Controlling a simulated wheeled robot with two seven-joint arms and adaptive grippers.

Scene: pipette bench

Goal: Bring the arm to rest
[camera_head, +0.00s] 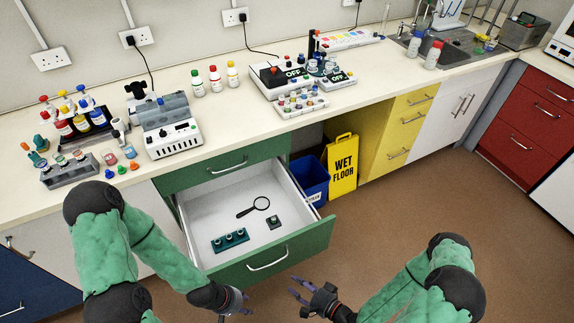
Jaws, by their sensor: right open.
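My left arm comes in from the left, and its gripper (236,301) is low in the view, in front of the open green drawer (292,252). Whether its jaws are open or shut is unclear. My right gripper (298,294) is open and empty, over the floor just to the right of the left one. Both grippers are apart from the drawer's front as far as I can see.
The bench top (225,115) carries a grey-white device (170,126), bottles (214,78), racks and a device marked OFF (290,76). A yellow wet-floor sign (342,166) and blue bin (309,178) stand right of the drawer. The brown floor (420,200) at right is clear.

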